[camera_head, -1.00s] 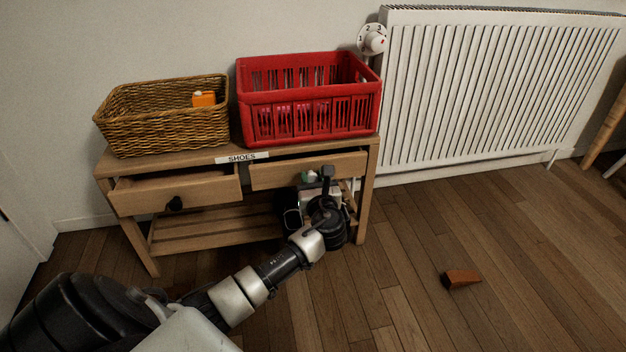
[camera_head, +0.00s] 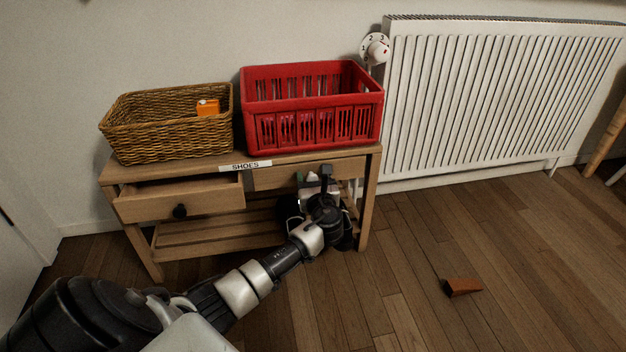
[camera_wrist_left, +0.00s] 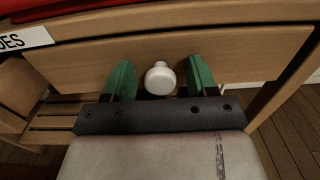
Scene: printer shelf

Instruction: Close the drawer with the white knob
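The right drawer (camera_head: 272,177) of the wooden shelf looks flush or nearly flush with the frame. Its front (camera_wrist_left: 240,55) fills much of the left wrist view, with the white knob (camera_wrist_left: 160,78) in the middle. My left gripper (camera_head: 314,182) is at this drawer front. In the wrist view its green fingers (camera_wrist_left: 160,80) are apart, one on each side of the knob, with gaps to it. Whether the fingertips touch the drawer front I cannot tell. In the head view the arm hides the knob. The right gripper is not in view.
The left drawer (camera_head: 215,198) with a black knob (camera_head: 180,211) stands open. A wicker basket (camera_head: 165,140) and a red crate (camera_head: 310,130) stand on the shelf top. A radiator (camera_head: 490,100) is to the right. An orange-brown wedge (camera_head: 461,288) lies on otherwise open floor.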

